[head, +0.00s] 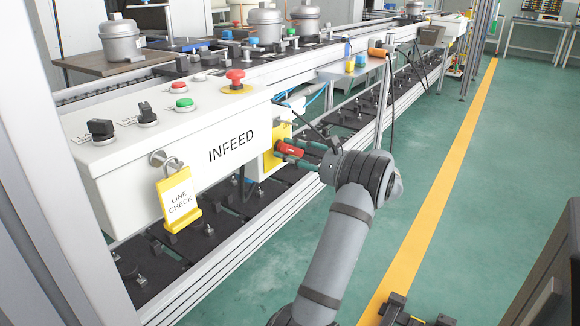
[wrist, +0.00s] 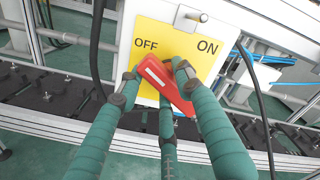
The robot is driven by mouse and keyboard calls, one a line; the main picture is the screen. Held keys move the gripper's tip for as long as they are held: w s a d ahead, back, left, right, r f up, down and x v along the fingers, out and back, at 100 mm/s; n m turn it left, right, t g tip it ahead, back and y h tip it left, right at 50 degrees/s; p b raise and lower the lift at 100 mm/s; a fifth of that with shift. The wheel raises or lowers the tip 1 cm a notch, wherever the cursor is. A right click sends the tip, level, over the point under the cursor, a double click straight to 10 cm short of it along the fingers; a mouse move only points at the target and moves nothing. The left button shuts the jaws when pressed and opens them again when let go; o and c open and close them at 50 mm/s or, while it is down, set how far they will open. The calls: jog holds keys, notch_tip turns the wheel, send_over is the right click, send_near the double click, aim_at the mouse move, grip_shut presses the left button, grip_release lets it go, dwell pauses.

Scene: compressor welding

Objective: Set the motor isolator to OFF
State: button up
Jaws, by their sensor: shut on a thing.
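The motor isolator is a yellow plate (wrist: 176,38) with OFF printed at its left and ON at its right. Its red handle (wrist: 168,88) lies diagonally, with its white-marked end at the upper left beneath OFF and its other end at the lower right. My gripper (wrist: 160,80) has its green fingers closed around the handle, from both sides and from below. In the head view, the red handle (head: 291,149) sticks out from the yellow plate (head: 271,161) at the INFEED box's right end, and my gripper (head: 305,150) meets it there.
Dark cables (wrist: 97,45) hang beside the isolator. The green floor (head: 430,180) right of the conveyor is open.

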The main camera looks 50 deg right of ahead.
jog(key=n+b, duration=0.2)
jog(key=b, duration=0.1)
jog(key=n+b, duration=0.2)
jog(key=b, duration=0.1)
jog(key=shift+f, duration=0.4)
jog(key=n+b, duration=0.2)
jog(key=shift+b, duration=0.3)
jog(key=shift+r+n, duration=0.1)
jog(key=shift+n, duration=0.2)
jog(key=o, duration=1)
jog(key=shift+s, duration=0.15)
jog(key=shift+s+d, duration=0.1)
jog(key=shift+s, duration=0.25)
jog(key=s, duration=1.1)
jog(key=shift+d, duration=0.25)
